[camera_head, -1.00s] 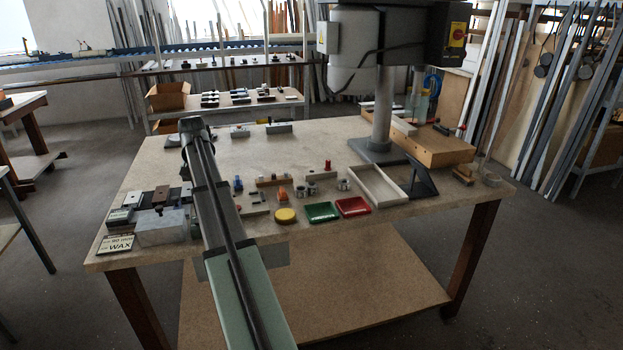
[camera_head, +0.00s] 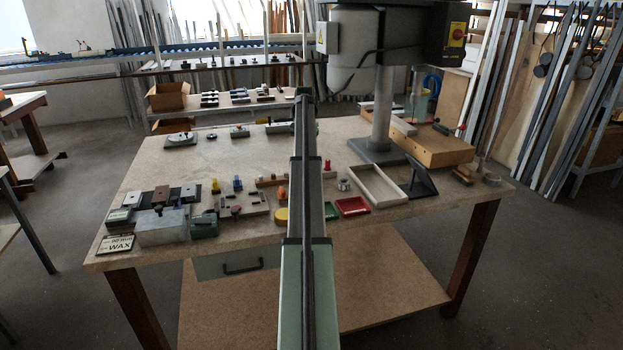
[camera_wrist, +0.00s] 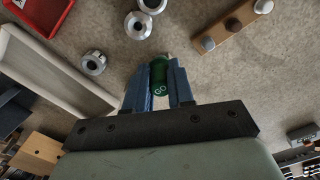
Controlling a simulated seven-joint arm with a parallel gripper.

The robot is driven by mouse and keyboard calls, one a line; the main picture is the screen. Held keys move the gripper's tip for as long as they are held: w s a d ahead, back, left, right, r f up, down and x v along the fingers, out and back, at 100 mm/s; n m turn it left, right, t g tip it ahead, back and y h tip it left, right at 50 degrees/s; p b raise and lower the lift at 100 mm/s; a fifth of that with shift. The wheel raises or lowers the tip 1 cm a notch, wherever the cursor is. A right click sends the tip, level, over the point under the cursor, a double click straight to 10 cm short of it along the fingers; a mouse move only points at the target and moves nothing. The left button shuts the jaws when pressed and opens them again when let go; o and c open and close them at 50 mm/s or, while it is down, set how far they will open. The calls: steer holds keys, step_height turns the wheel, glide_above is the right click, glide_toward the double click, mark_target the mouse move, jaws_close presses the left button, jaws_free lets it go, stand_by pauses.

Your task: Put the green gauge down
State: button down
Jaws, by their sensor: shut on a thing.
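The green gauge (camera_wrist: 159,74) is a small green cylinder with white "GO" lettering on it. It shows in the wrist view between the two blue-grey fingers of my gripper (camera_wrist: 158,80), which is shut on it. The tan tabletop lies behind it in that view; I cannot tell how far the gauge is above it. In the head view my arm covers the gripper and the gauge.
Several metal rings (camera_wrist: 93,62) lie near the gripper. A wooden block with round pegs (camera_wrist: 230,26) is at upper right in the wrist view. A pale tray (camera_head: 379,185) and red tray (camera_head: 352,206) stand right of my arm. Bare table lies around (camera_wrist: 235,80).

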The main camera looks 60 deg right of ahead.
steer(key=w+d, duration=0.1)
steer(key=d, duration=0.6)
steer(key=shift+w+f, duration=0.1)
steer(key=shift+f, duration=4.5)
steer(key=shift+f, duration=0.1)
steer(key=c, duration=1)
jaws_free()
step_height(320, 180, up, 12)
steer(key=shift+d+r, duration=0.1)
steer(key=shift+r, duration=0.05)
steer(key=shift+w, duration=0.1)
